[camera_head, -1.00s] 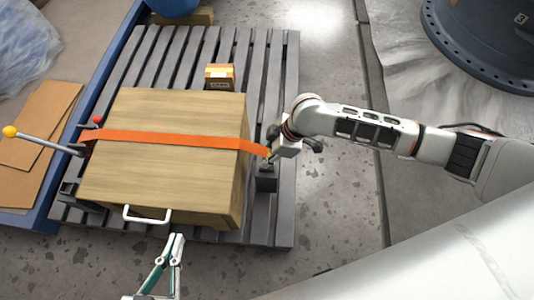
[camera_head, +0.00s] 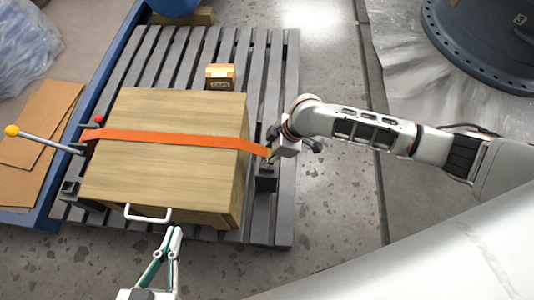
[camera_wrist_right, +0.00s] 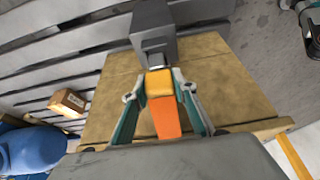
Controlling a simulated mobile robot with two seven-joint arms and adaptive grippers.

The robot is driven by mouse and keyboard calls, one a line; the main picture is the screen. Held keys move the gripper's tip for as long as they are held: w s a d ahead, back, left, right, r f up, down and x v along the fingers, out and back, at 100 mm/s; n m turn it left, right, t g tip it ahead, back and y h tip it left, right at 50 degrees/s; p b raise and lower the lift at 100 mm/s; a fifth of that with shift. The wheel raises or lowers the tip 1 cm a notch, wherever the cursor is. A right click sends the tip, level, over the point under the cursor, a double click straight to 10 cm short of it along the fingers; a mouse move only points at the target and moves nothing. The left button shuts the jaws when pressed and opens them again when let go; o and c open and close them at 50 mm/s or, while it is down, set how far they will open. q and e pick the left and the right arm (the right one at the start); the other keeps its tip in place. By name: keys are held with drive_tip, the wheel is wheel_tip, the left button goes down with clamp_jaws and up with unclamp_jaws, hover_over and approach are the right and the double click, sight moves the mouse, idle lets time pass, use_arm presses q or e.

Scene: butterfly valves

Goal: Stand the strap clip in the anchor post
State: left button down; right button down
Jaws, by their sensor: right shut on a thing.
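My right gripper (camera_wrist_right: 163,88) is shut on the strap clip, whose yellow-orange body (camera_wrist_right: 159,82) shows between its fingers. The orange strap (camera_head: 180,138) runs from the clip across the wooden crate (camera_head: 170,180). The dark grey anchor post (camera_head: 265,183) stands at the crate's right side. In the right wrist view the post (camera_wrist_right: 153,25) is just beyond the clip; whether they touch I cannot tell. In the head view my right gripper (camera_head: 273,155) is by the post's top and hides most of the clip. My left gripper (camera_head: 173,231) is just below the crate's white handle (camera_head: 148,218).
The crate and a small cardboard box (camera_head: 220,77) stand on a grey slatted pallet (camera_head: 285,120). A lever with a yellow knob (camera_head: 12,131) sticks out left of the crate. A blue round object (camera_head: 175,7) is at the back.

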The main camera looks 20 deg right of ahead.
use_arm(q)
drive_tip(key=shift+r, duration=0.35)
drive_tip(key=shift+w+r, duration=0.2)
drive_tip(key=shift+r, duration=0.05)
use_arm(e)
drive_tip(key=shift+w+f, duration=0.1)
drive_tip(key=shift+f, duration=0.25)
idle(0.5)
use_arm(q)
drive_tip(key=shift+s+f, duration=0.1)
drive_tip(key=shift+s, duration=0.05)
use_arm(e)
drive_tip(key=shift+f, duration=0.4)
idle(0.3)
drive_tip(key=shift+f, duration=0.25)
idle(0.5)
drive_tip(key=shift+f, duration=0.35)
idle(0.4)
drive_tip(key=c, duration=1.6)
unclamp_jaws()
drive_tip(key=shift+o, duration=0.2)
